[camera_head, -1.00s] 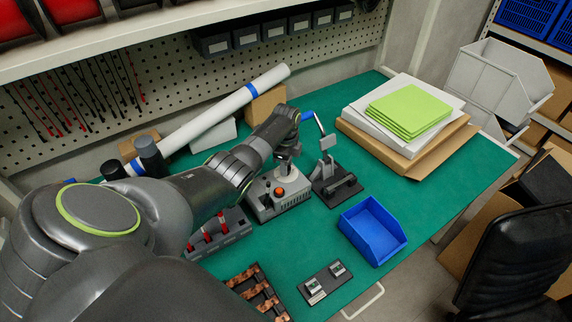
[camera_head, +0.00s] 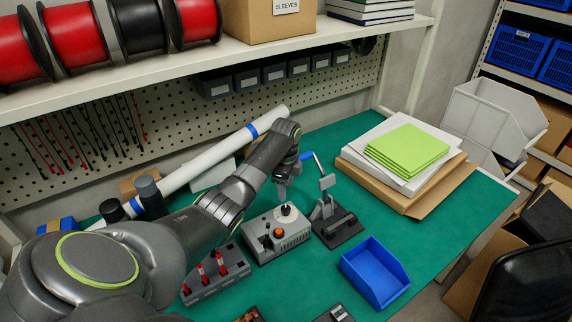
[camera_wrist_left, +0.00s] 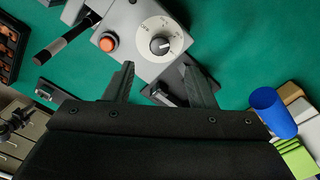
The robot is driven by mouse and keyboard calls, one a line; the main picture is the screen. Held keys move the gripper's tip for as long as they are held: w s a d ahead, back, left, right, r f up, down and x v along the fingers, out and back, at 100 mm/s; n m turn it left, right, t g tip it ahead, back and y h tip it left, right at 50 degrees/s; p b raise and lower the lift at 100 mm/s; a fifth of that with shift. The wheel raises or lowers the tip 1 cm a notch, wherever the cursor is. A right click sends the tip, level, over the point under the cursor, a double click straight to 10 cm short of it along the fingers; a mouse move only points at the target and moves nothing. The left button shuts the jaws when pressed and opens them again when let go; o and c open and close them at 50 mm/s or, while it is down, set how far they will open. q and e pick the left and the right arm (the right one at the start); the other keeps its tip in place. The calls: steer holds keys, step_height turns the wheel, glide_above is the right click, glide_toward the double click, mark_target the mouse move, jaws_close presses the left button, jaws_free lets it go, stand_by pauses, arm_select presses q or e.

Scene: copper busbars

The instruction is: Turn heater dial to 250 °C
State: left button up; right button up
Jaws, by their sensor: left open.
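The heater unit (camera_head: 276,234) is a grey box on the green bench, with an orange button and a white dial face. The heater dial (camera_head: 287,210) sits on its back right part. My right gripper is not visible.
A black press with a blue handle (camera_head: 338,222) stands just right of the heater. A blue bin (camera_head: 374,272) is in front of it. A rack with red-handled tools (camera_head: 215,276) is at the left. Green pads (camera_head: 407,149) lie on boxes at the back right.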

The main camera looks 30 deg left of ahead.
arm_select(q)
step_height(320, 180, up, 9)
steer(key=b, duration=0.1)
steer(key=shift+f, duration=0.15)
stand_by(0.5)
